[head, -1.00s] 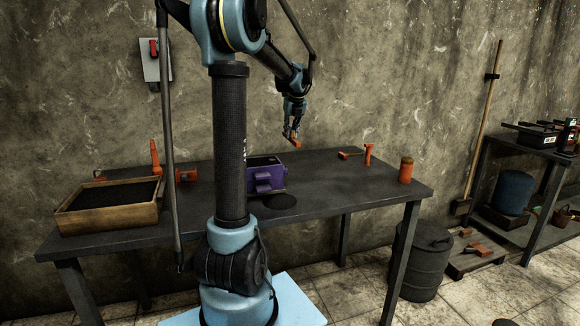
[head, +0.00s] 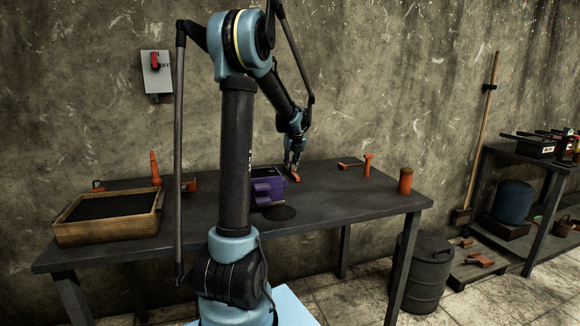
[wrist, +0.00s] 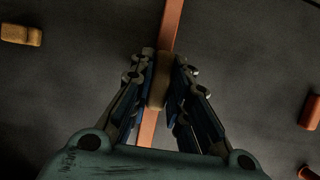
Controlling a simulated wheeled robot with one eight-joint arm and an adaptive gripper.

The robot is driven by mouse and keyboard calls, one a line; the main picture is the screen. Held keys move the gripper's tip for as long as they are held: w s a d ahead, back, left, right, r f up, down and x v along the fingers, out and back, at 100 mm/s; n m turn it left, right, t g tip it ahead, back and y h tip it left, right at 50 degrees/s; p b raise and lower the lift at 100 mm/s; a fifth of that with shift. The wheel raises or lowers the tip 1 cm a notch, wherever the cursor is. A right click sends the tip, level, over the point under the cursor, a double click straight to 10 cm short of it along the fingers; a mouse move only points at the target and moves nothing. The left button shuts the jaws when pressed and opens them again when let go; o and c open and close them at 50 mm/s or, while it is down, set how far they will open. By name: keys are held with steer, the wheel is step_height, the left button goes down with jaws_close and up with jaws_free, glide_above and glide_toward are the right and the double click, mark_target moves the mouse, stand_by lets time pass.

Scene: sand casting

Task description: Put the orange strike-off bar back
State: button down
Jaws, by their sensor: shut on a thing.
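My gripper (head: 291,171) is shut on the orange strike-off bar (head: 295,179), low over the back middle of the table, right of the purple flask. In the wrist view my gripper (wrist: 166,92) closes around the tan grip in the middle of the bar. The bar's orange length (wrist: 170,25) runs up out of the frame and also shows below, between the fingers. I cannot tell whether the bar touches the tabletop.
The purple flask (head: 264,187) stands close by on the table (head: 340,200), with a dark disc (head: 280,213) before it. A wooden sand box (head: 108,232) is at the left. An orange hammer-like tool (head: 367,165) and an orange can (head: 405,181) stand at the right.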

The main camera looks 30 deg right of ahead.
steer(key=c, duration=1.5)
jaws_free()
steer(key=v, duration=1.2)
steer(key=shift+s, duration=0.1)
